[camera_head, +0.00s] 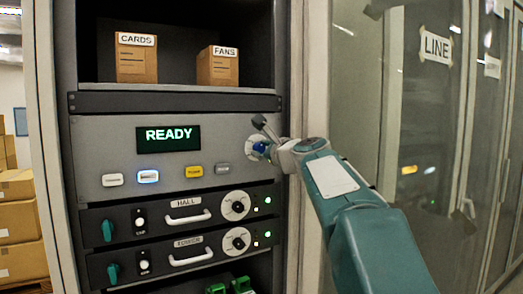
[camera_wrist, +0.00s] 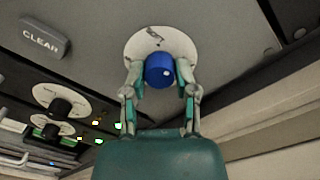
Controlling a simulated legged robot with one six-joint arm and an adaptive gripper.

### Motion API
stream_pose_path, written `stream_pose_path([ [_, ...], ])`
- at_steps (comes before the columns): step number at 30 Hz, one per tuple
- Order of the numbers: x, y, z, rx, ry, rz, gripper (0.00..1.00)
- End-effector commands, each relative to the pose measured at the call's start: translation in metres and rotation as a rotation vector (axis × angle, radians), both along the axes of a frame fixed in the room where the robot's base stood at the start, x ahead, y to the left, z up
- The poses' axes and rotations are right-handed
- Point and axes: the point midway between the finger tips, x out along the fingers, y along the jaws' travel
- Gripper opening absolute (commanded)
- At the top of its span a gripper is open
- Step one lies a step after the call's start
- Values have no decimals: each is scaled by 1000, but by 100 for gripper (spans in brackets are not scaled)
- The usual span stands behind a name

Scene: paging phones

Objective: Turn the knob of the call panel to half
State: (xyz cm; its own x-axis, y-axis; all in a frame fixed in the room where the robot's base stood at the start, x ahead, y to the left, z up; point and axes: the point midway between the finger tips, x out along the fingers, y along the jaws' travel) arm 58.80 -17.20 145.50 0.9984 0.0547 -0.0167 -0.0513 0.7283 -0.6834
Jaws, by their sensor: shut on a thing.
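The call panel (camera_head: 95,140) is a grey rack plate with a lit screen (camera_head: 168,138) reading READY. Its blue knob (camera_head: 260,147) sits on a round white dial at the panel's right side, mostly covered by my gripper in the head view. The dial's markings are too small to read.
Below are two black units labelled HALL (camera_head: 150,214) and FOYER (camera_head: 150,256), with handles and black knobs. A row of buttons (camera_head: 167,174) lies under the screen, one outlined in blue. Boxes marked CARDS (camera_head: 136,62) and FANS (camera_head: 217,68) stand on the shelf above. Glass doors are at right.

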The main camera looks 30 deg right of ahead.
Motion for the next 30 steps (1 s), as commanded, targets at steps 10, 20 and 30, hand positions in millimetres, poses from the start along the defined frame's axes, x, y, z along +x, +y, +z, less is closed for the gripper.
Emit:
stream_pose_path([
  [10, 2, 0, -8, 327, 26, 2, 0],
  [20, 2, 0, -9, 586, 35, 1, 0],
  [30, 2, 0, -9, 727, 39, 1, 0],
])
